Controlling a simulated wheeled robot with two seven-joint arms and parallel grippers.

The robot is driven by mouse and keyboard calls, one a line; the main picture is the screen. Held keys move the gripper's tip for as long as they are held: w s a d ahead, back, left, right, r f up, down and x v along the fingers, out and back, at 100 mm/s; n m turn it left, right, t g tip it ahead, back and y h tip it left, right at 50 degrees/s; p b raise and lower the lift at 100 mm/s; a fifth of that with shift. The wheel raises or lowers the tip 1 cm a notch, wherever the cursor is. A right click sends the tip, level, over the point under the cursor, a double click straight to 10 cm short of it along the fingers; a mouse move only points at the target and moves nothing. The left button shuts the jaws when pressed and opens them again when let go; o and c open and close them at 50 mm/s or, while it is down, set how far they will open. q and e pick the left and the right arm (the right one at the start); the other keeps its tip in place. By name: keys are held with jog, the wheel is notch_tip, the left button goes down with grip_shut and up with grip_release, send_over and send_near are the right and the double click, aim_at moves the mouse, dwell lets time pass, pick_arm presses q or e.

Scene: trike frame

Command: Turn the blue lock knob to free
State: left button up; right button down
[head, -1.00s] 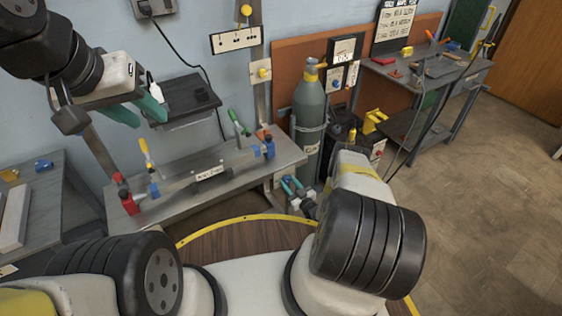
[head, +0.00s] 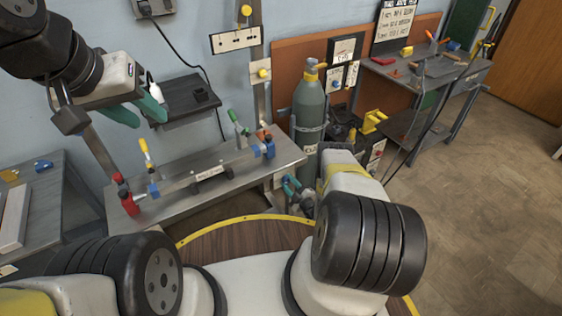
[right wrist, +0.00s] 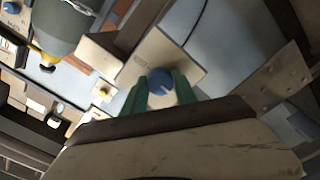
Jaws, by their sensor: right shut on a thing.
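The blue lock knob (right wrist: 160,79) shows in the right wrist view, in front of a pale plate (right wrist: 165,62). My right gripper (right wrist: 160,92) is shut on it, with one green finger on each side. In the head view my right gripper (head: 292,187) is low beside the right end of the steel bench, and the knob cannot be made out there. My left gripper (head: 142,107) is open and empty, in the air above the left part of the bench, in front of the wall.
The steel bench (head: 228,187) carries clamps with red, blue, yellow and green parts. A grey gas cylinder (head: 308,108) stands close behind my right gripper. A small dark shelf (head: 185,100) is near my left gripper. Open floor (head: 480,190) lies to the right.

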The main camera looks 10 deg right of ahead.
jog(key=shift+s+f+n, duration=0.1)
jog(key=shift+f+n, duration=0.1)
jog(key=shift+n, duration=0.2)
jog(key=c, duration=1)
grip_release()
jog(key=shift+d, duration=0.1)
jog(key=shift+o, duration=0.2)
jog(key=shift+r, duration=0.1)
jog(key=v, duration=0.7)
jog(key=shift+s, duration=0.35)
jog(key=shift+d, duration=0.1)
